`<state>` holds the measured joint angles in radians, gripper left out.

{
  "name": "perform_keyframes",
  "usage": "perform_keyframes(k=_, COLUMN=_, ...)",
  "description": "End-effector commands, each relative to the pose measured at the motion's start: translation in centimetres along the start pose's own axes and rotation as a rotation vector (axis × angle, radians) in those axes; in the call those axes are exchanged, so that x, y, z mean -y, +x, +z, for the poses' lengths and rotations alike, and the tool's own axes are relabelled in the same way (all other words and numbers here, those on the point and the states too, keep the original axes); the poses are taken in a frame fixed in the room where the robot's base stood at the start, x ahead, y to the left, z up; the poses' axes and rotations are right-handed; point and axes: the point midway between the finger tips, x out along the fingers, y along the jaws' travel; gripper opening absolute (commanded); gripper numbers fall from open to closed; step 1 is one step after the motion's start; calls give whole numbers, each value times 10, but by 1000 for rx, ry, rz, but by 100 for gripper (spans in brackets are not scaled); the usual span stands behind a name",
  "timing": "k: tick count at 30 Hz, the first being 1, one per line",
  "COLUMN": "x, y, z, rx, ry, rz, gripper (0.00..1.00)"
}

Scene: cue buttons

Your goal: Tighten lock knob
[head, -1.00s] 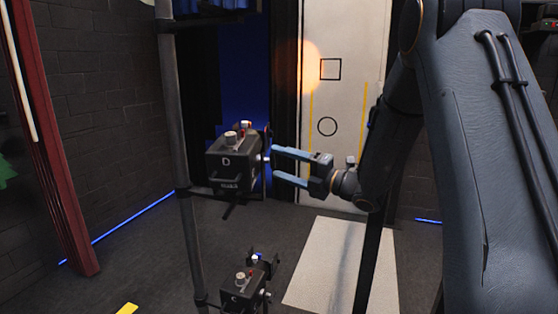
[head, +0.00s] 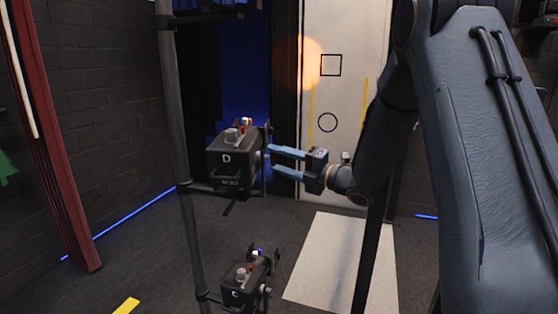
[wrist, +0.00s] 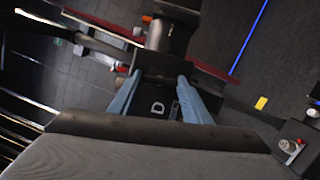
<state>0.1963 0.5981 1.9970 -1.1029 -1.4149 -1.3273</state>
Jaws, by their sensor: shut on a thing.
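A black box marked D (head: 222,172) is fixed on a dark upright pole, with a grey knob and small red and white parts on top. The lock knob (head: 259,157) is a small light piece on the box's right side, partly hidden by the fingers. My gripper (head: 270,160), with two blue fingers, reaches in from the right and is shut on the knob. In the wrist view the blue fingers (wrist: 158,76) show, but what lies between their tips is too dark to make out.
A similar box marked C (head: 238,287) hangs lower on the same pole (head: 184,230); it also shows in the wrist view (wrist: 303,142). A white panel (head: 340,100) stands behind. A pale mat (head: 335,262) lies on open floor. A dark red post (head: 55,150) stands at left.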

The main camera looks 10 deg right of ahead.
Motion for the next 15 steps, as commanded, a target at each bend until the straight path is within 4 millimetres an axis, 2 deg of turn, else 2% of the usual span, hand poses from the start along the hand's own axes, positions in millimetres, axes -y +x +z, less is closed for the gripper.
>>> perform_keyframes(k=8, x=-4, y=0, z=0, rx=1, ry=145, rz=-61, gripper=21)
perform_keyframes(k=15, x=-6, y=0, z=1, rx=1, ry=349, rz=-147, gripper=21)
